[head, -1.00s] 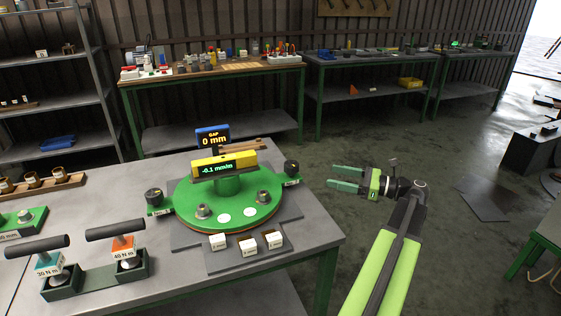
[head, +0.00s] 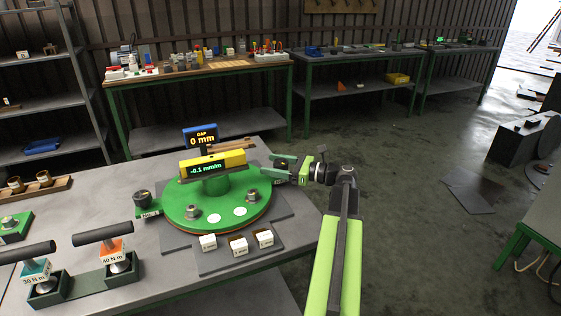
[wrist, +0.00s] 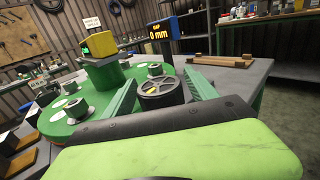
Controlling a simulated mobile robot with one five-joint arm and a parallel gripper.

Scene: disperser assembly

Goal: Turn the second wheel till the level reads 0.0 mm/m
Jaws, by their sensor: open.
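The yellow level (head: 212,162) stands on the green round disperser plate (head: 240,209) and its display reads -0.1 mm/m. One dark wheel (head: 142,200) sits at the plate's left edge. The other wheel (wrist: 162,92), black and spoked with a yellow mark, is at the right edge; my gripper hides it in the head view. My gripper (head: 283,162) is open at that right wheel, with one green finger on each side of it in the wrist view (wrist: 160,80). I cannot tell whether the fingers touch the rim.
A blue display (head: 203,138) behind the level reads 0 mm. White blocks (head: 237,244) lie at the plate's front. Two torque tools, marked 30 N m (head: 35,270) and 40 N m (head: 113,250), stand at the front left. Open floor lies right of the table.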

